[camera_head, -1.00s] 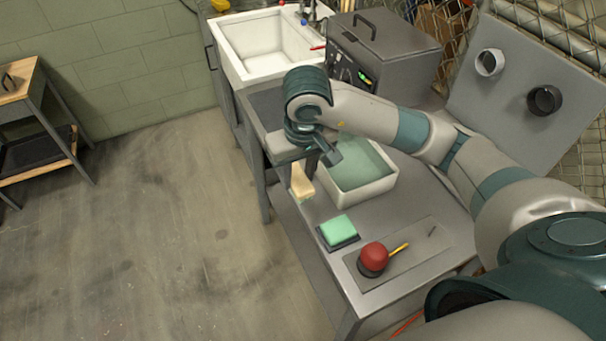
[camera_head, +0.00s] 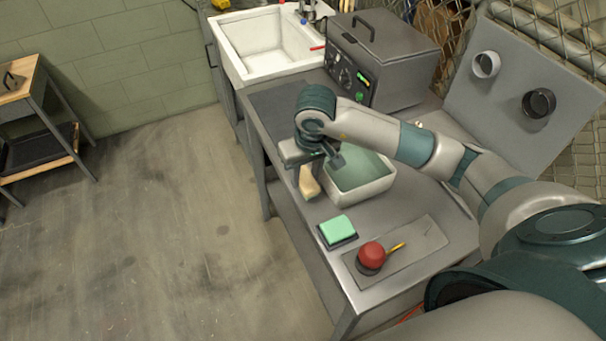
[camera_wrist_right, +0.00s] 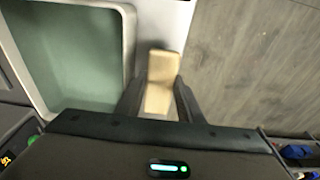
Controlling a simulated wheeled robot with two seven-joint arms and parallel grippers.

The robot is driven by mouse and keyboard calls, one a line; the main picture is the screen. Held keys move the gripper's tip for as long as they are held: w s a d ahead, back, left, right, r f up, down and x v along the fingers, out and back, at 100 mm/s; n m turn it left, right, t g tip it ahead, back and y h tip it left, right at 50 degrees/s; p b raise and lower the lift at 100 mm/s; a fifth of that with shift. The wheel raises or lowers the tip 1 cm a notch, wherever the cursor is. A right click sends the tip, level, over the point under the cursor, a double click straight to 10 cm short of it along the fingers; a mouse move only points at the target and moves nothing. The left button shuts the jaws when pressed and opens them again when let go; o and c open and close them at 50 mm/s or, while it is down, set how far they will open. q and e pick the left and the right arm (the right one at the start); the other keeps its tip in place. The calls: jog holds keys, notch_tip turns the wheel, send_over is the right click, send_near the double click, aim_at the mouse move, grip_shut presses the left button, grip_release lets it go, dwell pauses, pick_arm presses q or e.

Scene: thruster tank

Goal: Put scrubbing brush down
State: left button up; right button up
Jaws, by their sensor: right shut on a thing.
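The scrubbing brush (camera_head: 309,183) shows as a pale wooden block below my right gripper (camera_head: 318,163) in the head view. It is near the left edge of the metal bench (camera_head: 320,222), beside the white basin. In the right wrist view the brush (camera_wrist_right: 162,80) sits between the two dark fingers of my right gripper (camera_wrist_right: 158,100), which is shut on it. Its bristles are hidden. I cannot tell whether its lower end touches the bench. My left gripper is not in view.
The white basin (camera_head: 377,190) of greenish liquid stands right of the brush. A green sponge (camera_head: 337,227) on a dark tray and a red round-topped object (camera_head: 371,254) lie nearer. A grey box machine (camera_head: 385,60) and white sink (camera_head: 262,45) stand behind. Bare bench lies between basin and sponge.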

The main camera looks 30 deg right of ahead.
jog(key=shift+f, duration=0.75)
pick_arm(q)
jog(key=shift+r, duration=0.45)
pick_arm(e)
jog(key=shift+f, duration=0.1)
jog(key=shift+f, duration=0.2)
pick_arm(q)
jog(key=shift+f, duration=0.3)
pick_arm(e)
jog(key=o, duration=1)
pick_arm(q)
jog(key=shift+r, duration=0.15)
pick_arm(e)
jog(key=shift+r, duration=0.1)
